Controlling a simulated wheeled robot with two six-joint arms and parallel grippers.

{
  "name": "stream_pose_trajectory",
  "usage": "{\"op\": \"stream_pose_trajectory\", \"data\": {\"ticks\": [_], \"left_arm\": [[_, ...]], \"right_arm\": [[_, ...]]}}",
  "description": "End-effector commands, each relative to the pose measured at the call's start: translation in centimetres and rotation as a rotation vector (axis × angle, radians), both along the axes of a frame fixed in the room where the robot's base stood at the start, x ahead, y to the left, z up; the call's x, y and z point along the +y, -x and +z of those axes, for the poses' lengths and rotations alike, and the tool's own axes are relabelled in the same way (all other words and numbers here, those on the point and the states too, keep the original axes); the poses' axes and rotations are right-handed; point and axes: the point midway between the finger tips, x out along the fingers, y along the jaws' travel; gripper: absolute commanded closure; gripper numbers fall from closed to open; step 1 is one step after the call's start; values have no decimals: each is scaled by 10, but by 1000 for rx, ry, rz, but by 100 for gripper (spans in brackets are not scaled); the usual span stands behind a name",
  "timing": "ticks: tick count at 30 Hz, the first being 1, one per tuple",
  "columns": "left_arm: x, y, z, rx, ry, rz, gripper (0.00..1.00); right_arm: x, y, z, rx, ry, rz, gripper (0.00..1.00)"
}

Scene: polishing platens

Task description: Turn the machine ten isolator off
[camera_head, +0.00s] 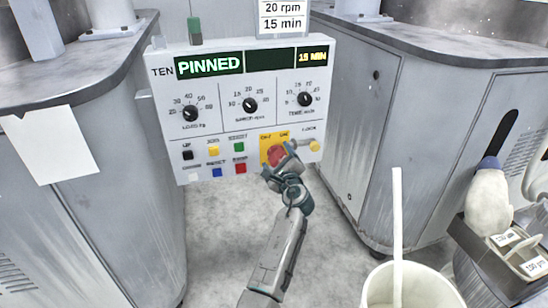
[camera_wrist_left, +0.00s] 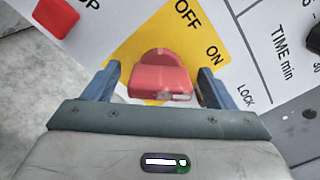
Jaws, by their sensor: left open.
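The control panel marked TEN (camera_head: 240,120) stands in the middle of the head view, its display reading PINNED. Its isolator is a red knob (camera_head: 275,154) on a yellow plate (camera_head: 266,139) at the lower right, labelled OFF and ON. In the left wrist view the red knob (camera_wrist_left: 160,76) lies between the two fingers of my left gripper (camera_wrist_left: 160,72), below the lettering. The fingers are open, one on each side of the knob; I cannot tell whether either touches it. In the head view my left gripper (camera_head: 279,161) partly covers the knob. My right gripper is not in view.
Coloured buttons, including a red one (camera_head: 240,168), sit left of the isolator. A LOCK knob (camera_head: 314,146) is on its right. Grey cabinets (camera_head: 365,130) flank the panel. A white bucket (camera_head: 372,292) with a stick and a tray with a bottle (camera_head: 488,205) stand at lower right.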

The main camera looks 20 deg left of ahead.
Motion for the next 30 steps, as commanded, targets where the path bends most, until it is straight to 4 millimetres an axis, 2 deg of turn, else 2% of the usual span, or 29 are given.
{"op": "stream_pose_trajectory", "data": {"ticks": [5, 12, 22, 30], "left_arm": [[0, 0, 0, 0, 0, 0, 22], [0, 0, 0, 0, 0, 0, 67], [0, 0, -1, -25, 34, 0, 66], [1, 0, -4, -118, 172, 0, 66]], "right_arm": [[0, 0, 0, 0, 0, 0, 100], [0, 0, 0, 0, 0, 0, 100], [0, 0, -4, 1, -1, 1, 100], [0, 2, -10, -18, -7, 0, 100]]}}
